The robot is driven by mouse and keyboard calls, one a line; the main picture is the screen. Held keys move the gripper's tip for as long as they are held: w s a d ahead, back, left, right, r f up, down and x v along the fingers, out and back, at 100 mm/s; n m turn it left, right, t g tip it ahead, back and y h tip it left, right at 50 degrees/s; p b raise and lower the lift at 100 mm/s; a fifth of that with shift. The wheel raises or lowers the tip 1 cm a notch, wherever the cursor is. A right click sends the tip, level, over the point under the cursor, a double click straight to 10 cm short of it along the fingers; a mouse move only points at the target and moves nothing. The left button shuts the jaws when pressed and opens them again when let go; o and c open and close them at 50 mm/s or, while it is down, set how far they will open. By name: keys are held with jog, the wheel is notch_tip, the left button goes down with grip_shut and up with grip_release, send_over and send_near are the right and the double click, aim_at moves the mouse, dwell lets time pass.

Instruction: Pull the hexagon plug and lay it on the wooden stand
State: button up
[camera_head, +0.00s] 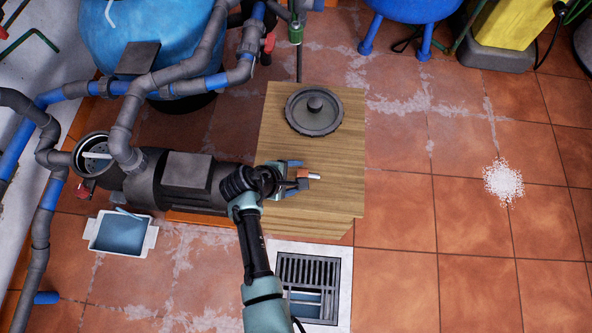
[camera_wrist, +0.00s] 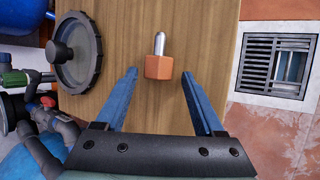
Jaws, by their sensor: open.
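The hexagon plug (camera_wrist: 158,63) has an orange-brown six-sided head and a shiny metal shank. It lies on its side on the wooden stand (camera_wrist: 120,20), with the shank pointing away from my gripper (camera_wrist: 158,76). My gripper is open, with one blue finger on each side of the plug's head and a gap to both. In the head view the plug (camera_head: 313,176) shows just beyond my gripper (camera_head: 300,178), over the middle of the wooden stand (camera_head: 330,218). No socket or hole for the plug is clearly visible.
A dark round lid (camera_head: 314,111) with a knob lies at the back of the stand. A grey pump (camera_head: 190,178) with pipes is to the left, near a white tray (camera_head: 146,243). A drain grate (camera_head: 308,272) is in front. Tiled floor to the right is mostly clear.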

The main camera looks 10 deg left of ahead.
jog(key=p+v, duration=0.4)
jog(key=v, duration=0.8)
jog(key=shift+r, duration=0.25)
jog(key=shift+w+a, duration=0.15)
jog(key=shift+w, duration=0.05)
